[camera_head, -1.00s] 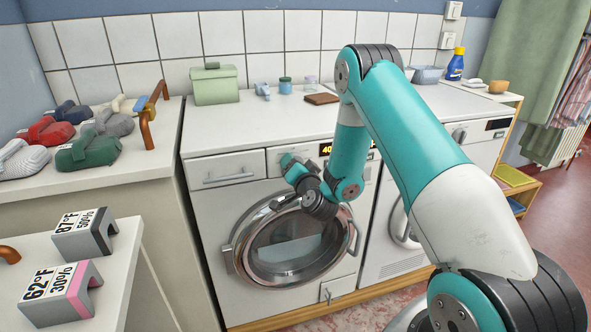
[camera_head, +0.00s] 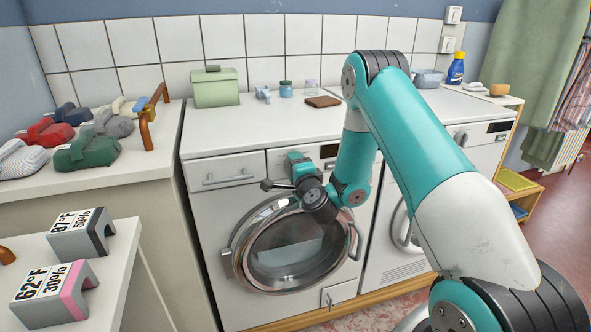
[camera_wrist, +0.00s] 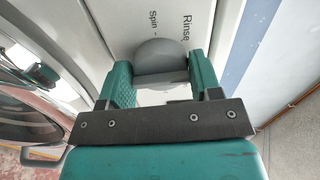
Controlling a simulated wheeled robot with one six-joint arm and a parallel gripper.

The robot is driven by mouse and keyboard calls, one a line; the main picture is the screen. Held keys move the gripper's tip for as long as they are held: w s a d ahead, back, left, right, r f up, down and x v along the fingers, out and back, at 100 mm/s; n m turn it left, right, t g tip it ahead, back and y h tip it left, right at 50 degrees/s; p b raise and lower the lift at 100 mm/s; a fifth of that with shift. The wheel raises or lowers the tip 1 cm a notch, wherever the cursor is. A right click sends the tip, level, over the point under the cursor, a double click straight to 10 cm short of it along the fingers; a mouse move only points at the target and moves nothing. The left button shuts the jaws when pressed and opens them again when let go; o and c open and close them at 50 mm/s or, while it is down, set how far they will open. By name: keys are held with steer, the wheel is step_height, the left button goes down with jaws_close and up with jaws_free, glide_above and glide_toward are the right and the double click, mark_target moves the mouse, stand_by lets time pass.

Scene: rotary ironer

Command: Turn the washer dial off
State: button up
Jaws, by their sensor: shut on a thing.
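The washer (camera_head: 207,208) is the white front loader with a round glass door in the middle of the head view. Its grey round dial (camera_wrist: 161,57) sits between my two teal fingers in the wrist view, with the words "Rinse" and "Spin" printed beside it. My gripper (camera_wrist: 160,68) is shut on the dial. In the head view my gripper (camera_head: 298,163) is at the washer's upper front panel and hides the dial. The washer's display (camera_head: 328,151) looks dark.
The round door (camera_head: 232,262) lies just below my gripper. A drawer (camera_head: 225,174) is to the left. A second machine (camera_head: 478,140) stands to the right. A green box (camera_head: 215,90), small jars and a brown block (camera_head: 323,101) stand on the top.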

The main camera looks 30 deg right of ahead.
steer(key=shift+m, duration=0.3)
steer(key=o, duration=0.9)
steer(key=shift+s+a, duration=0.1)
